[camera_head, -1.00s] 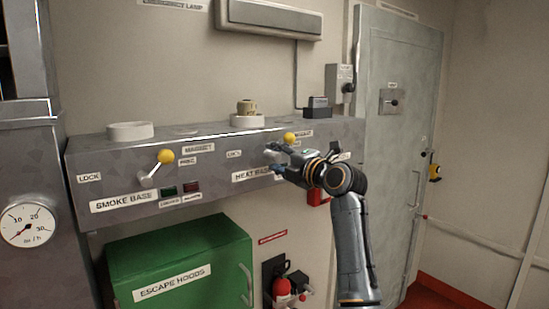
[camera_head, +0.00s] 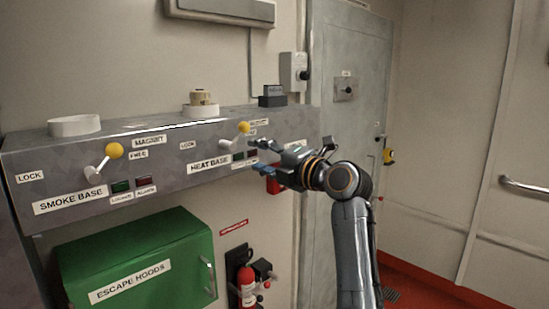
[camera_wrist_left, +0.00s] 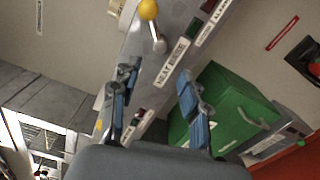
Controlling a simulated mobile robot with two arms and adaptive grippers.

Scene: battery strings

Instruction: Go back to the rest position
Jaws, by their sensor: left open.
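My left gripper (camera_head: 260,156) is open and empty in the head view, in front of the right end of the grey wall unit (camera_head: 165,131). The HEAT BASE lever, with its yellow knob (camera_head: 243,127), is just left of the fingers and looks apart from them. In the left wrist view my spread blue fingers (camera_wrist_left: 157,80) hold nothing, and a yellow knob (camera_wrist_left: 149,9) with its metal lever shows beyond them. The SMOKE BASE lever, with its yellow knob (camera_head: 113,150), is farther left on the unit. My right gripper is in neither view.
A green ESCAPE HOODS box (camera_head: 135,262) is below the unit. A red extinguisher (camera_head: 246,286) hangs to its right. A white ring (camera_head: 74,125) and a tan round part (camera_head: 201,98) are on top. A grey door (camera_head: 345,125) stands behind my arm. The right side looks open.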

